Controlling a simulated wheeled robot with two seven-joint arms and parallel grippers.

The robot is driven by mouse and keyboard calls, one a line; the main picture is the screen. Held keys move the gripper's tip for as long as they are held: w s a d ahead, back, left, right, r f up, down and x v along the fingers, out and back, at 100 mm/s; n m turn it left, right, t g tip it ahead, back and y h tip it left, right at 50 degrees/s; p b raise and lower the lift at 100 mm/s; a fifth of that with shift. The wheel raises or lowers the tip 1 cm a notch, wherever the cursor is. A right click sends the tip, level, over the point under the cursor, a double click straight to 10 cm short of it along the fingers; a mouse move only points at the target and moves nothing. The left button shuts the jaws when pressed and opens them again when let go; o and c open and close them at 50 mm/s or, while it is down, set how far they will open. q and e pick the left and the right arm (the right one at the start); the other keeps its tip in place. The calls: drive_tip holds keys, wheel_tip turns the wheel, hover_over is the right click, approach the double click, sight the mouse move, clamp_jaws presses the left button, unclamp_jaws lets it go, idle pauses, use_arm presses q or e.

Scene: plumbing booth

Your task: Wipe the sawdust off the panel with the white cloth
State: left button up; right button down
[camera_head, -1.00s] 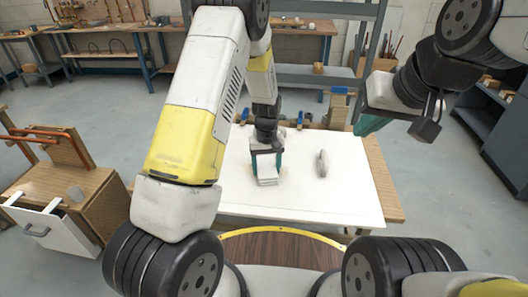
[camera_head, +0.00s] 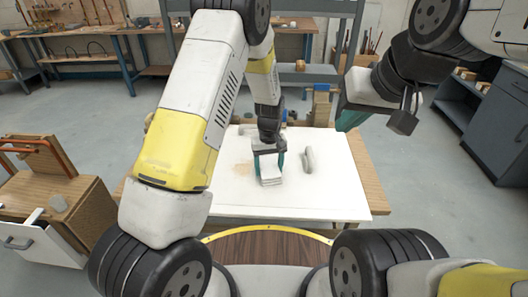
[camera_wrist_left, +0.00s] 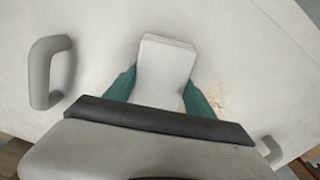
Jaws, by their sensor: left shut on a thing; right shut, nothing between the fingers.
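The white panel (camera_head: 330,194) lies flat on the wooden bench. My left gripper (camera_head: 268,168) is shut on the folded white cloth (camera_head: 270,180), holding it down at the panel, near its middle. The cloth also shows between the teal fingers in the left wrist view (camera_wrist_left: 164,72). A tan patch of sawdust (camera_head: 242,170) lies on the panel just left of the cloth. In the left wrist view the sawdust (camera_wrist_left: 222,98) is right of the fingers. My right gripper (camera_head: 375,115) is shut and empty, raised above the bench's far right side.
A grey handle (camera_head: 308,160) stands on the panel right of the cloth; it also shows in the left wrist view (camera_wrist_left: 48,72). A wooden cabinet (camera_head: 75,215) with a pulled-out drawer is at the left. Wood blocks and clamps line the bench's far edge.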

sight(273, 160)
use_arm(q)
drive_tip(key=shift+s+d+f, duration=0.1)
drive_tip(key=shift+d, duration=0.7)
drive_tip(key=shift+w, duration=1)
drive_tip(key=shift+w+a, duration=0.1)
drive_tip(key=shift+a, duration=5.75)
drive_tip(key=shift+w+a+r, duration=0.1)
drive_tip(key=shift+a, duration=1.4)
drive_tip(key=shift+w+a+r, duration=0.1)
drive_tip(key=shift+a, duration=1.4)
drive_tip(key=shift+w+f, duration=0.15)
drive_tip(key=shift+w, duration=0.7)
drive_tip(key=shift+w+d, duration=0.1)
drive_tip(key=shift+d, duration=1.8)
drive_tip(key=shift+s+d+f, duration=0.1)
drive_tip(key=shift+d, duration=1)
drive_tip(key=shift+s+d, duration=0.1)
drive_tip(key=shift+d, duration=1)
drive_tip(key=shift+d+r, duration=0.15)
drive_tip(key=shift+d, duration=1.35)
drive_tip(key=shift+d+r, duration=0.1)
drive_tip(key=shift+d, duration=1.4)
drive_tip(key=shift+s+d+f, duration=0.1)
drive_tip(key=shift+d+f, duration=0.05)
drive_tip(key=shift+d, duration=1.6)
